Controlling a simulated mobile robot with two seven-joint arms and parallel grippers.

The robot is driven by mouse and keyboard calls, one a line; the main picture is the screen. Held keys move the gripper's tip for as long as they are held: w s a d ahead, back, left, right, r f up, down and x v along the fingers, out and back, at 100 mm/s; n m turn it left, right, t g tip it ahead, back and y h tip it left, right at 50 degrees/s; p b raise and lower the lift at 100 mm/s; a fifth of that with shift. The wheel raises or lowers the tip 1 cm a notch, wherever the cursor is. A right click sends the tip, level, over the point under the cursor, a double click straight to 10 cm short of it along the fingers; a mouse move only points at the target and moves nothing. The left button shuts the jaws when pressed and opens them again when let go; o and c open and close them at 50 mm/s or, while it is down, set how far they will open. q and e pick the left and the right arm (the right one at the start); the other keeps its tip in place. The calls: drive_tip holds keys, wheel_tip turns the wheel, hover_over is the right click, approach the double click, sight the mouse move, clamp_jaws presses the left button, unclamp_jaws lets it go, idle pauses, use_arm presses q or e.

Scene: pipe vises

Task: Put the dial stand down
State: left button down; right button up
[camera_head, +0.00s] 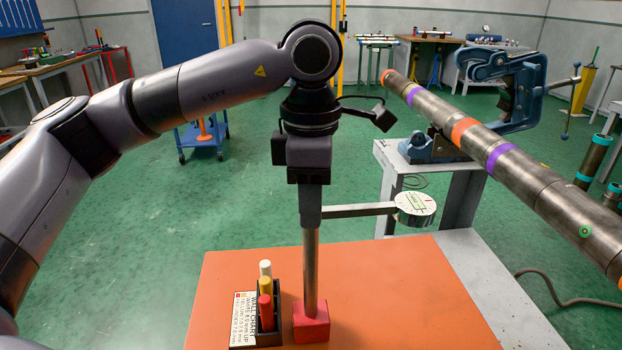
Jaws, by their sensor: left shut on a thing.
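The dial stand (311,262) is a grey upright post with a red block base, a side arm and a round white-faced dial (415,208) pointing right. My left gripper (311,200) comes down from above and is shut on the top of the post. The stand is upright. Its red base is over the front part of the orange mat (400,290), just right of the marker holder; I cannot tell whether it touches the mat. My right gripper is not in view.
A black holder with white, yellow and red markers and a printed card (244,318) stands left of the base. The mat's right side is clear. A long steel pipe (455,130) with orange and purple bands runs through a blue vise (530,95) at right.

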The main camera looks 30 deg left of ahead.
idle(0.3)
use_arm(q)
drive_tip(key=c, duration=1.3)
unclamp_jaws()
drive_tip(key=shift+f, duration=0.25)
drive_tip(key=o, duration=0.4)
drive_tip(key=shift+r, duration=0.1)
drive_tip(key=shift+r, duration=0.15)
wheel_tip(320, 180, up, 12)
drive_tip(key=shift+p, duration=0.75)
